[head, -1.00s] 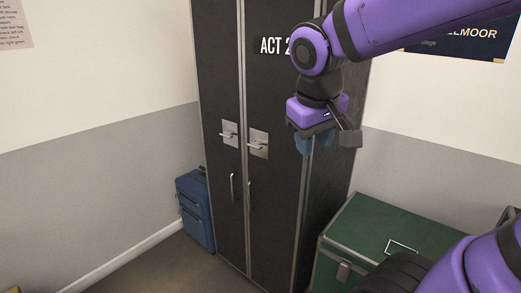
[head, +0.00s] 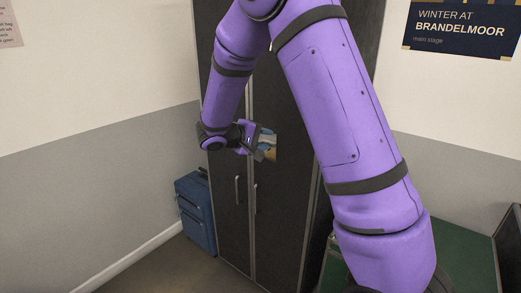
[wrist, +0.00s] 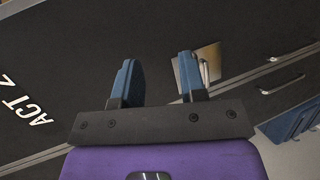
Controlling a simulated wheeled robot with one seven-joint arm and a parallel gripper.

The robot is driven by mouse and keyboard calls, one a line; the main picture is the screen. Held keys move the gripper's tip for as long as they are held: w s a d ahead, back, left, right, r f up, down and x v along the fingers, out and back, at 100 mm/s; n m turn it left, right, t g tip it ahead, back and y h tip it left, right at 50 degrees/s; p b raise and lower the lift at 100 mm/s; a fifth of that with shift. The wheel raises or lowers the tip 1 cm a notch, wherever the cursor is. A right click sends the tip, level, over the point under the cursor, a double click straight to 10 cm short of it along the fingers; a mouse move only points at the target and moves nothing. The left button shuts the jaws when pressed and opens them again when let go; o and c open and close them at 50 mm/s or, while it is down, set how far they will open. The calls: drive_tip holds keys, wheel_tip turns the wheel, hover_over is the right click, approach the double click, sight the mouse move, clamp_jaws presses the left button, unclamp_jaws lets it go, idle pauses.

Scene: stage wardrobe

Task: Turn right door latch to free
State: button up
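The right door's latch plate (wrist: 211,58) is a pale square on the black wardrobe. Its metal lever (wrist: 204,72) shows beside the outer side of the right-hand finger in the wrist view, which hides part of the plate. I cannot tell whether they touch. In the head view the plate (head: 268,147) is partly covered by my gripper (head: 256,141), at the latch's height. The left door's latch is hidden behind my arm.
The wardrobe doors (head: 284,200) are closed, with vertical pull handles (head: 238,189) below the latches. A blue suitcase (head: 196,212) stands left of the wardrobe. A green trunk (head: 465,235) stands at the right, partly behind my arm.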

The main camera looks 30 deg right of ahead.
drive_tip(key=w+a+f+n+t+h, duration=0.3)
drive_tip(key=w+f+t, duration=0.2)
drive_tip(key=w+f, duration=0.55)
drive_tip(key=x, duration=1)
drive_tip(key=shift+s+d+f, duration=0.15)
drive_tip(key=shift+d+f, duration=0.15)
drive_tip(key=shift+d, duration=0.15)
drive_tip(key=shift+c, duration=0.2)
drive_tip(key=c, duration=0.6)
